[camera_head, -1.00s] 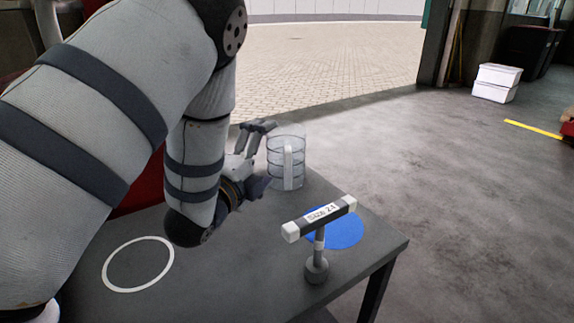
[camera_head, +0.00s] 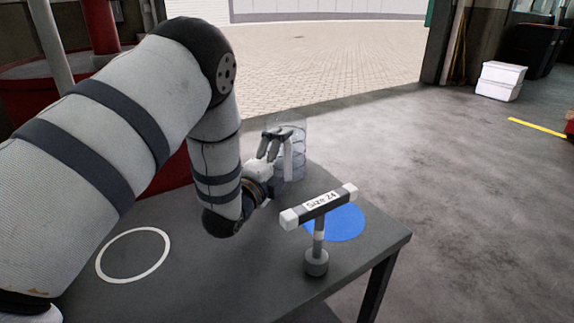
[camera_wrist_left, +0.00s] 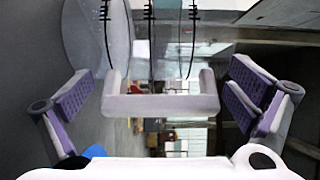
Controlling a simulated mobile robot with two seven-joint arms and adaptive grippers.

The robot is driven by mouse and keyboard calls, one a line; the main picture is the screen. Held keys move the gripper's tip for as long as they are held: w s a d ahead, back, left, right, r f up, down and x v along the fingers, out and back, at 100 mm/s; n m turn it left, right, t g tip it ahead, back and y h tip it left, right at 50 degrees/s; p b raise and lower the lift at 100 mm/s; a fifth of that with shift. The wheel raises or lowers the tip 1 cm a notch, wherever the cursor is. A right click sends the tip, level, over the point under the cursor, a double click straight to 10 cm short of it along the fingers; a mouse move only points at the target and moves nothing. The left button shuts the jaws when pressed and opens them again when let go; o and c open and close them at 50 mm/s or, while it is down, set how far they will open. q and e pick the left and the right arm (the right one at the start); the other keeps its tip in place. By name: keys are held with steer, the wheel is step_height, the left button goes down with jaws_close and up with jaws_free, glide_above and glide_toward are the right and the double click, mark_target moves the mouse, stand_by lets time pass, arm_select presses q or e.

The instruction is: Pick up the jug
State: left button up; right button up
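The jug (camera_head: 298,135) is clear with dark ring markings and a white handle, and it stands upright at the back of the dark table (camera_head: 215,270). My left gripper (camera_head: 277,143) is at the handle side of the jug and covers part of it in the head view. In the left wrist view the white handle (camera_wrist_left: 160,105) lies between the two spread purple-padded fingers of my left gripper (camera_wrist_left: 160,92), with a gap on each side. The clear jug body (camera_wrist_left: 100,35) shows behind it. My right gripper is in no view.
A T-handled tool labelled "Size 24" (camera_head: 318,207) stands in front of the jug, by a blue disc (camera_head: 345,223). A white ring (camera_head: 133,255) marks the table at left. A red drum (camera_head: 35,100) stands behind my arm.

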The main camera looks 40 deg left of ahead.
arm_select(q)
steer(key=c, duration=1.4)
steer(key=shift+r, duration=0.1)
steer(key=shift+c, duration=0.3)
